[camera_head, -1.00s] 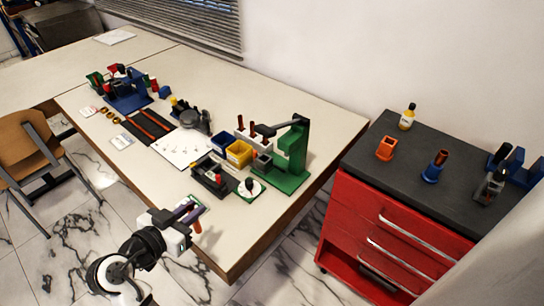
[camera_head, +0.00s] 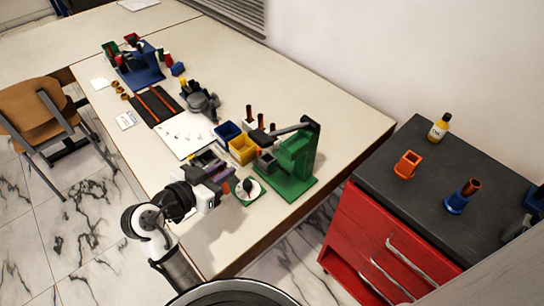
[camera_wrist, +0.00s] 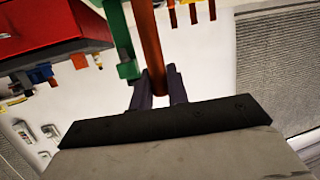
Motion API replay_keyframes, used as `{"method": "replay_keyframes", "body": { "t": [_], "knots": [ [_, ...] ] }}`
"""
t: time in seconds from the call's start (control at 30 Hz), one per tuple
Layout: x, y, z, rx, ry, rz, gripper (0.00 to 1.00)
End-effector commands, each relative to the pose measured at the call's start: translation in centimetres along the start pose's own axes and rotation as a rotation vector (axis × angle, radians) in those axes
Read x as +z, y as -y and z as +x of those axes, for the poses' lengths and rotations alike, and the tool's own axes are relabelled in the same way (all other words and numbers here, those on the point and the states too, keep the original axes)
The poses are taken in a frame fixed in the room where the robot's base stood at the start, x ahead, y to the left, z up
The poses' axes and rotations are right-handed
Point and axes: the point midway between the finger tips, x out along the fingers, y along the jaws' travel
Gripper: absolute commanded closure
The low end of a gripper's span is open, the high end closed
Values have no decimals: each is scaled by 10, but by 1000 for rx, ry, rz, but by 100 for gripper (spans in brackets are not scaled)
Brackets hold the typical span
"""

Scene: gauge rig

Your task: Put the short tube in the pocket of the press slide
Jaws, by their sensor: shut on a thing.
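My gripper (camera_head: 222,180) is shut on a reddish-brown tube (camera_head: 226,187), over the table's near side, left of the dial on the green base. In the wrist view the tube (camera_wrist: 148,40) stands out lengthwise from between my two dark fingers (camera_wrist: 158,92). Its held end is partly hidden by the fingers. The green press (camera_head: 290,170) stands right of my gripper, with a dark lever on top. A grey block (camera_head: 266,162) at its front left looks like the slide; its pocket is too small to make out.
A white dial on a green base (camera_head: 249,192) stands between my gripper and the press. Blue (camera_head: 228,132) and yellow (camera_head: 243,150) bins and several upright brown tubes are behind. A red cabinet (camera_head: 385,235) at right carries an orange holder (camera_head: 407,165) and a blue holder (camera_head: 457,202).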

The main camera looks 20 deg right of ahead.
Motion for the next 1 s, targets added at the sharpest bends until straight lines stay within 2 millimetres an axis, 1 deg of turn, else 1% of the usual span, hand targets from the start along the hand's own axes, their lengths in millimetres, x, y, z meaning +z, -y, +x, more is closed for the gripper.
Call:
{"method": "replay_keyframes", "body": {
  "t": [0.07, 0.5, 0.73, 0.8, 0.9, 1.0],
  "knots": [
    [-5, -1, 13, 5, -1, 2, 100],
    [-40, -2, 123, 6, -1, 3, 100],
    [-54, -2, 168, 5, -1, 3, 100],
    [-34, -1, 173, 1, 1, -2, 100],
    [-23, -1, 176, 2, 0, -1, 100],
    [-18, -1, 177, 2, 0, 0, 100]
  ]
}}
